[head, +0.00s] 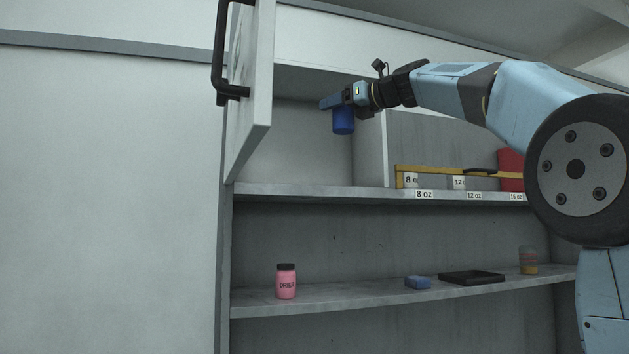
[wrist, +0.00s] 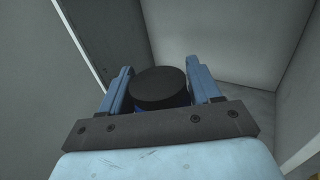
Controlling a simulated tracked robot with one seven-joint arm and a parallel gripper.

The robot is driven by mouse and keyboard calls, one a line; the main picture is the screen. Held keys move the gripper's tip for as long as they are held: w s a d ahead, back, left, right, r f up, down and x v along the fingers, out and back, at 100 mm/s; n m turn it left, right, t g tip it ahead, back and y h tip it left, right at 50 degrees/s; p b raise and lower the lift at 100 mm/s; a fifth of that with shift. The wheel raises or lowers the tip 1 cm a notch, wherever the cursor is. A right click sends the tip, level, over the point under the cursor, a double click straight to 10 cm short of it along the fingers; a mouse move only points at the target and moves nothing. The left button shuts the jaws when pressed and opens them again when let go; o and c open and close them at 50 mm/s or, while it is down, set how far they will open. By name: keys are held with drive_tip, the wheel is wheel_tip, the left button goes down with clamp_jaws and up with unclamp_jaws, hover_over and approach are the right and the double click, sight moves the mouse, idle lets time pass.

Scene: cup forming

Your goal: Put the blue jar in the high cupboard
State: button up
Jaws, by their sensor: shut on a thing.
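The blue jar (head: 343,122) hangs upright in my gripper (head: 332,104), in front of or within the opening of the high cupboard (head: 290,191). In the wrist view my gripper (wrist: 160,90) has its two blue fingers on either side of the jar's black lid (wrist: 159,88), with only a sliver of blue below it. The jar is above the cupboard floor, with a gap under it in the head view. The cupboard door (head: 250,90), with a black handle, stands open on the left. The cupboard space around the jar looks empty.
A grey partition (head: 371,150) stands right of the jar. Beyond it are a yellow rail (head: 440,171), size labels and a red object (head: 511,170). The shelf below (head: 345,299) holds a pink jar (head: 286,282), a blue block (head: 418,283), a black tray (head: 472,278) and a small container (head: 528,260).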

drive_tip(key=w+a+f, duration=0.2)
drive_tip(key=w+f, duration=0.1)
drive_tip(key=w+a+f, duration=0.2)
drive_tip(key=w+f, duration=0.2)
drive_tip(key=w+a+f, duration=0.2)
drive_tip(key=w+f, duration=0.1)
drive_tip(key=w, duration=0.1)
drive_tip(key=shift+w+f, duration=0.15)
drive_tip(key=shift+f, duration=1.05)
drive_tip(key=o, duration=1.1)
drive_tip(key=shift+s+d, duration=0.15)
drive_tip(key=shift+s, duration=0.05)
